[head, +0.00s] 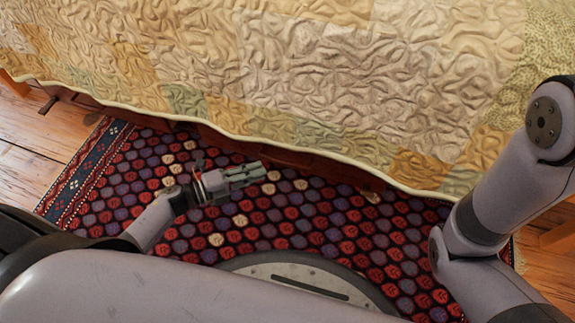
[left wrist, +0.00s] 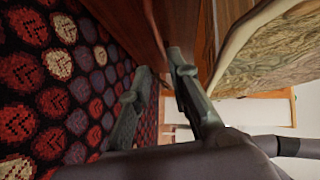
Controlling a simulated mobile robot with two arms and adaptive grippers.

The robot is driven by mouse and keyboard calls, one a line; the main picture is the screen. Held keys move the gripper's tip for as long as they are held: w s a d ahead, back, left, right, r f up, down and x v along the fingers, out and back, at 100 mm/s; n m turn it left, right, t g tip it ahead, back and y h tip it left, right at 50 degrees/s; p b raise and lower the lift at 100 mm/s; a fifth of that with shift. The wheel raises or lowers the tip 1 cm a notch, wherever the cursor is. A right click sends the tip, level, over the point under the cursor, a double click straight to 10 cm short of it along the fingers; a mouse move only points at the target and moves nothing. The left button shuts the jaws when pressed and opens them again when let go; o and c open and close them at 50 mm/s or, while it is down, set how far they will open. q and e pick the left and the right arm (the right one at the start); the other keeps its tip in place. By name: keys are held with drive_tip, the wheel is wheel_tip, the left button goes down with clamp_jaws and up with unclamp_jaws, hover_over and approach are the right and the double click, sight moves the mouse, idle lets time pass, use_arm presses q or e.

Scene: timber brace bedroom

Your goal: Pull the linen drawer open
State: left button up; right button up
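The linen drawer's reddish-brown wooden front (head: 290,157) shows as a narrow strip under the hanging quilt, low along the bed's side. In the left wrist view, dark red-brown wood (left wrist: 183,22) rises just past my fingertips, with a thin curved bar (left wrist: 154,22) along it that looks like a handle. My left gripper (head: 262,171) is low over the rug, pointing right along the bed's side. In the left wrist view its two fingers (left wrist: 160,70) stand apart with nothing seen between them. Whether they touch the bar I cannot tell. My right gripper is out of view.
A patchwork quilt (head: 340,70) covers the bed and overhangs the wood below. A patterned red and purple rug (head: 110,190) lies on the plank floor (head: 30,150). My base and right arm take up the front and right. Rug between base and bed is clear.

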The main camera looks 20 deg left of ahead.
sight(287, 162)
use_arm(q)
drive_tip(key=b+x, duration=0.3)
drive_tip(key=x, duration=0.6)
drive_tip(key=shift+w+d+f, duration=0.1)
drive_tip(key=shift+w+f, duration=0.05)
drive_tip(key=shift+w+d+b, duration=0.25)
drive_tip(key=shift+d+b, duration=0.05)
clamp_jaws()
